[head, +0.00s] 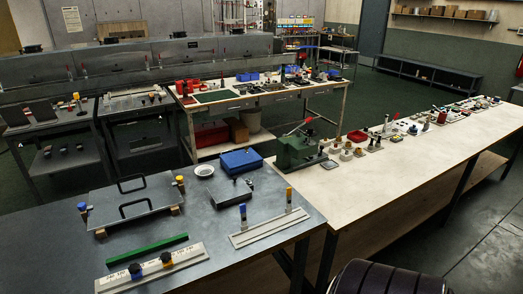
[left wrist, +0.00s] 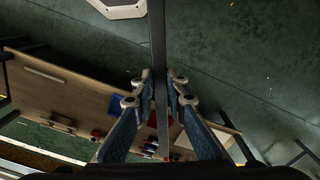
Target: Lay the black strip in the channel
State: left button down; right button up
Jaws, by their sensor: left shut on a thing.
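In the left wrist view my left gripper (left wrist: 160,88) is shut on a long, thin black strip (left wrist: 158,40). The strip runs nearly straight up and down the picture between the two fingers. No gripper shows in the head view, and my right gripper is in neither view. In the head view a long pale rail (head: 270,229) lies on the grey table at its right end, with a blue-topped and a yellow-topped post by it. I cannot tell for certain whether it is the channel.
On the grey table (head: 40,230) are a pale bar (head: 185,256) with dark knobs, a green bar (head: 147,249), a plate with two handles (head: 133,200) and a blue box (head: 241,161). A wooden bench (head: 370,188) with a green press (head: 297,151) adjoins it.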

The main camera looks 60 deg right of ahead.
aim_at(270, 227)
jog(key=k+l+u, duration=0.1)
jog(key=l, duration=0.85)
jog(key=k+l+u, duration=0.15)
jog(key=l, duration=0.3)
jog(key=k+l, duration=0.15)
jog(key=l, duration=0.3)
jog(key=k+l+u, duration=0.15)
jog(key=l, duration=0.3)
jog(key=i, duration=0.05)
